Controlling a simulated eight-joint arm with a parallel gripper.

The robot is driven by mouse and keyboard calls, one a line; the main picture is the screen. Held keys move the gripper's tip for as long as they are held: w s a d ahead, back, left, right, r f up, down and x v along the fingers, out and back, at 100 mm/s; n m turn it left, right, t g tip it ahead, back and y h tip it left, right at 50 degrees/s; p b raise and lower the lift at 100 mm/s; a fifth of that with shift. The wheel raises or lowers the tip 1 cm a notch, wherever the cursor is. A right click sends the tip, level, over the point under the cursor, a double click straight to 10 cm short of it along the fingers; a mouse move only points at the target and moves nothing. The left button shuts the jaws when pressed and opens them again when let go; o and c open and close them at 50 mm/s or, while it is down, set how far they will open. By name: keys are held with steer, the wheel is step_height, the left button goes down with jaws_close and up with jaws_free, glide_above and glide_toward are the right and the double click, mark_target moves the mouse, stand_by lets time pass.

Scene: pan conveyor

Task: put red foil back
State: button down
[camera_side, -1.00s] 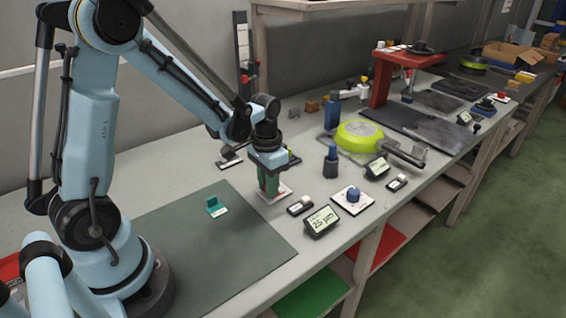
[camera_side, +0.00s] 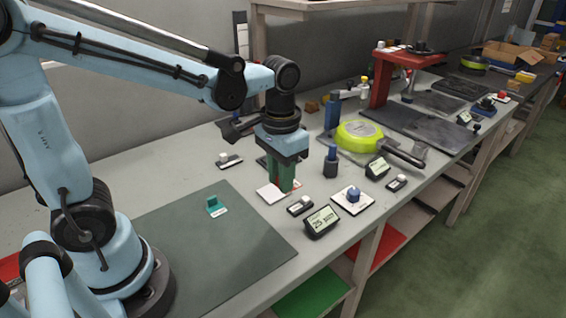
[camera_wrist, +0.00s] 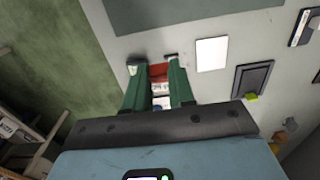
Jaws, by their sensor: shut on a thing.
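My gripper (camera_side: 281,183) has green fingers and points down over the bench, to the right of a white square card (camera_side: 269,194). In the wrist view my gripper (camera_wrist: 157,70) is shut on the red foil (camera_wrist: 158,71), a small red piece with a pale, printed part below it. The fingers hide most of the foil in the side view. The white card shows bare in the wrist view (camera_wrist: 211,54), beside the fingers. I cannot tell whether the foil touches the bench.
A teal labelled piece (camera_side: 215,206) stands on the dark mat (camera_side: 205,246). Near my gripper are a display reading 25 (camera_side: 321,221), a small black-and-white device (camera_side: 300,205), a blue-knobbed white plate (camera_side: 352,200) and a dark blue post (camera_side: 331,161). A yellow-green pan (camera_side: 359,136) stands beyond.

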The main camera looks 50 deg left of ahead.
steer(key=shift+s+d+r, duration=0.15)
steer(key=shift+d+r, duration=0.15)
steer(key=shift+d, duration=0.15)
steer(key=s+d+n, duration=0.2)
steer(key=s+d, duration=0.3)
steer(key=s, duration=0.4)
steer(key=s+d+n, duration=0.3)
steer(key=s+d, duration=0.2)
steer(key=s, duration=0.4)
glide_above(249, 257)
step_height(249, 257, down, 7)
steer(key=shift+r, duration=0.1)
steer(key=shift+f, duration=2.05)
steer(key=shift+f, duration=0.15)
steer(key=c, duration=1)
jaws_free()
steer(key=shift+o, duration=0.2)
